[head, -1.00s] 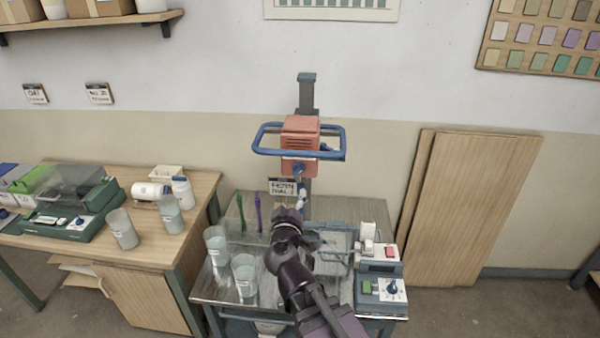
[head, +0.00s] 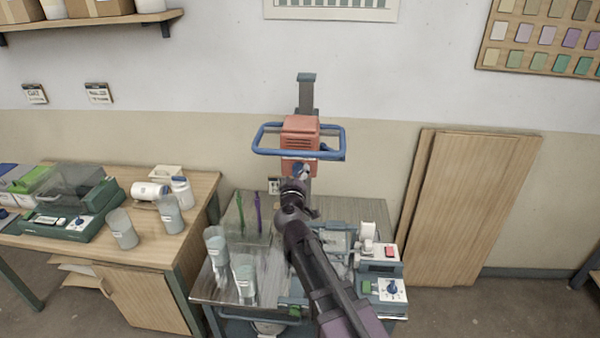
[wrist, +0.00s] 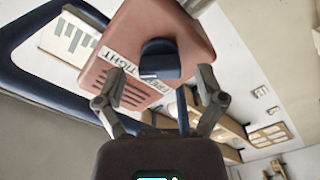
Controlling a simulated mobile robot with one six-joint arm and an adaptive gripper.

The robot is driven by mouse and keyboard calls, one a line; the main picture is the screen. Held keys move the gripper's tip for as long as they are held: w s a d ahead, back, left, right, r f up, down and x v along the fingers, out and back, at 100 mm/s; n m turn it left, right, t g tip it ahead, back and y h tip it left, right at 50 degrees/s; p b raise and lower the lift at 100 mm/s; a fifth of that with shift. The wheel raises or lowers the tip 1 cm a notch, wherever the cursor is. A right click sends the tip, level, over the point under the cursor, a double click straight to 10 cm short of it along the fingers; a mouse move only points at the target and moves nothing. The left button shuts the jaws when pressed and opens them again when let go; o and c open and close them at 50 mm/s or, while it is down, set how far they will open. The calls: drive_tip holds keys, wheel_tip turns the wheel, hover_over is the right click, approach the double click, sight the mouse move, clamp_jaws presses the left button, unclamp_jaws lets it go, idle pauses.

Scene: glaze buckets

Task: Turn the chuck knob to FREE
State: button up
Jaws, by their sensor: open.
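The chuck knob (wrist: 160,58) is dark blue and sits on the red mixer head (wrist: 186,33) in the wrist view. A white label reading TIGHT (wrist: 120,62) is to its left, and a partly hidden label that seems to read FREE (wrist: 157,88) is below it. A small pale mark shows at the knob's lower edge; I cannot tell its exact setting. My gripper (wrist: 160,76) is open, with one finger on each side of the knob, apart from it. In the head view my gripper (head: 296,184) is just below the mixer head (head: 300,132).
A blue guard bar (head: 258,140) surrounds the mixer head, and its dark tube passes close to my left finger in the wrist view. Below on the bench are cups (head: 216,245), a green and a purple stirrer (head: 257,212), and a control box (head: 392,290) at the right.

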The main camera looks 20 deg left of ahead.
drive_tip(key=shift+x, duration=0.8)
